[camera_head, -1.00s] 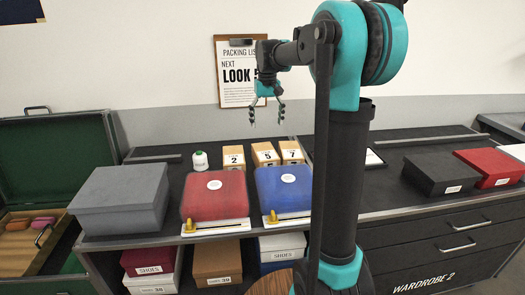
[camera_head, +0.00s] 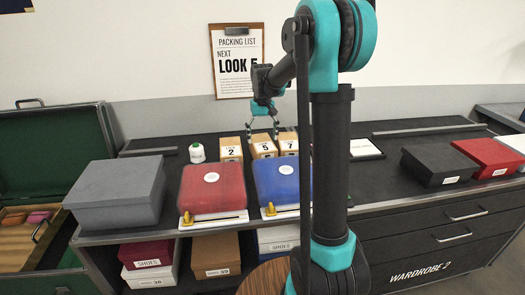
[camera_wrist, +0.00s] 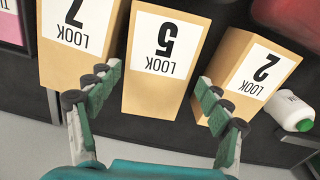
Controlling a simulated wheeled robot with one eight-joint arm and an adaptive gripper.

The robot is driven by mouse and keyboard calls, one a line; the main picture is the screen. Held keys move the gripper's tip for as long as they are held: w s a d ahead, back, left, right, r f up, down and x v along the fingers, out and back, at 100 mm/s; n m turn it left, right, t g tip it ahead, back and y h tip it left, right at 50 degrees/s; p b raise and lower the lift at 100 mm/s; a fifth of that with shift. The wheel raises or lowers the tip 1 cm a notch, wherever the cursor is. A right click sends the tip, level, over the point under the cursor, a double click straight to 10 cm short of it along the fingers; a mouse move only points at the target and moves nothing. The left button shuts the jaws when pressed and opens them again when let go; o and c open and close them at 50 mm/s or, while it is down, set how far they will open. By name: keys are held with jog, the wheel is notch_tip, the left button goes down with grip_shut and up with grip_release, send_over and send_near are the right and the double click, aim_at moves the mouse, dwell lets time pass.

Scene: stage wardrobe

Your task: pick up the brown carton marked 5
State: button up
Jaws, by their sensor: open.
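The brown carton marked 5 (camera_head: 264,147) stands in a row at the back of the dark counter, between the carton marked 2 (camera_head: 231,150) and the carton marked 7 (camera_head: 288,144). In the wrist view the carton marked 5 (camera_wrist: 163,60) is in the middle, its label upside down. My gripper (camera_head: 262,130) is open and empty, just above and behind this carton in the head view. In the wrist view its two fingers (camera_wrist: 155,103) spread to either side of the carton's near end. Whether they touch it I cannot tell.
A white spool (camera_head: 197,153) stands left of the cartons. A red box (camera_head: 212,190) and a blue box (camera_head: 283,185) lie in front of them, with a grey box (camera_head: 117,192) farther left. A clipboard (camera_head: 237,62) hangs on the wall behind. The counter right of my arm has free room.

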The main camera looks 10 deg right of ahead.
aim_at(262, 142)
jog(key=f, duration=0.5)
jog(key=shift+w, duration=0.2)
jog(key=shift+c, duration=0.2)
jog(key=c, duration=1)
